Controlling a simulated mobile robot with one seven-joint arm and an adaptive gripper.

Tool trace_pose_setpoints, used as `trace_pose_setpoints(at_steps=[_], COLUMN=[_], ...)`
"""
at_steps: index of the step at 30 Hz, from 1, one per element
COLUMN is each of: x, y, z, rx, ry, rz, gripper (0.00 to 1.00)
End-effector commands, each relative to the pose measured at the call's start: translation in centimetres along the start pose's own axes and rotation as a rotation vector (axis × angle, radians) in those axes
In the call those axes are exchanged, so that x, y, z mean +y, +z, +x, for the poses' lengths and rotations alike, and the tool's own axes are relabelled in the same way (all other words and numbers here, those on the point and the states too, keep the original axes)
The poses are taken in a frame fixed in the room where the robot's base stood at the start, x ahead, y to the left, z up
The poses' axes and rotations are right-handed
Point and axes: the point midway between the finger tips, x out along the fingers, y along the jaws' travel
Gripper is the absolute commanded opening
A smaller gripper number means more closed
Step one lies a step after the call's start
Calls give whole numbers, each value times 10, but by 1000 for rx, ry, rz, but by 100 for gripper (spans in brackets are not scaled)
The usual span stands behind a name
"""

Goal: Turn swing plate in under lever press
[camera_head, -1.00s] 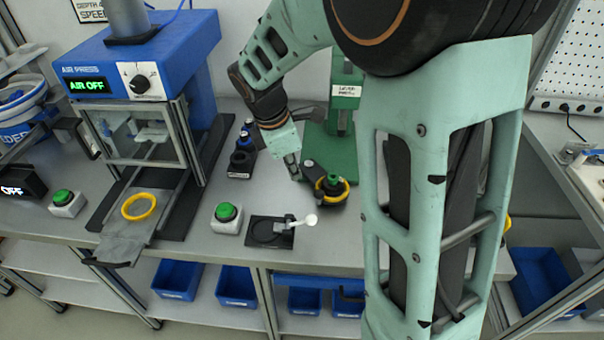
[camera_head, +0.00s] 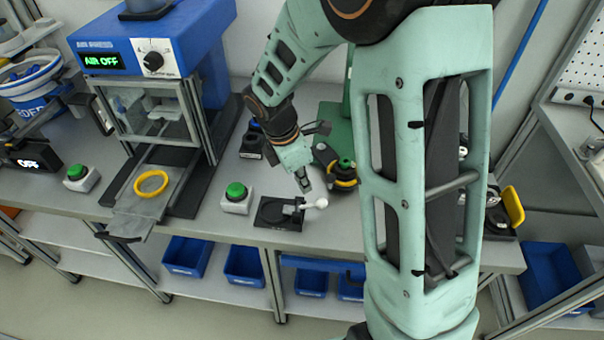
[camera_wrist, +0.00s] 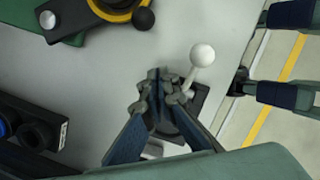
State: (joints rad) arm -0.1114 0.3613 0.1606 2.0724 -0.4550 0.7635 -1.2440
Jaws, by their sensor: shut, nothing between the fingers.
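The swing plate (camera_head: 322,153) is dark, with a yellow ring (camera_head: 346,183) around a dark and green part. It sticks out in front of the green lever press (camera_head: 332,113), which my arm largely hides. In the wrist view the swing plate (camera_wrist: 75,12) shows at the top edge, with a silver pivot and a black ball knob (camera_wrist: 145,20); the picture edge cuts it off. My gripper (camera_head: 306,187) is shut and empty, apart from the plate on its front side. In the wrist view the gripper (camera_wrist: 158,75) is low beside a white ball knob.
A small black fixture (camera_head: 270,213) with a white ball-ended lever (camera_head: 320,203) sits close to my gripper. A green button (camera_head: 236,192) is left of it. The blue air press (camera_head: 130,45) with a yellow ring on its slide stands further left. Dark holders (camera_head: 252,143) stand behind.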

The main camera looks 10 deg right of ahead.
Motion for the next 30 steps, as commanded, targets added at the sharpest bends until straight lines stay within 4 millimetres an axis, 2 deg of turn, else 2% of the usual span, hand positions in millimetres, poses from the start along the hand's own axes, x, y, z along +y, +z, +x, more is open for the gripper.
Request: trace_pose_setpoints(at_steps=[3, 6, 9, 15, 30], x=[-1, -1, 0, 0, 0], y=[-1, 2, 21, 38, 40], z=[28, 44, 40, 42, 42], rx=[0, 0, 0, 1, 1], ry=[-4, -3, 1, 2, 2], rz=[-1, -1, 5, 1, -2], gripper=[0, 0, 0, 0, 0])
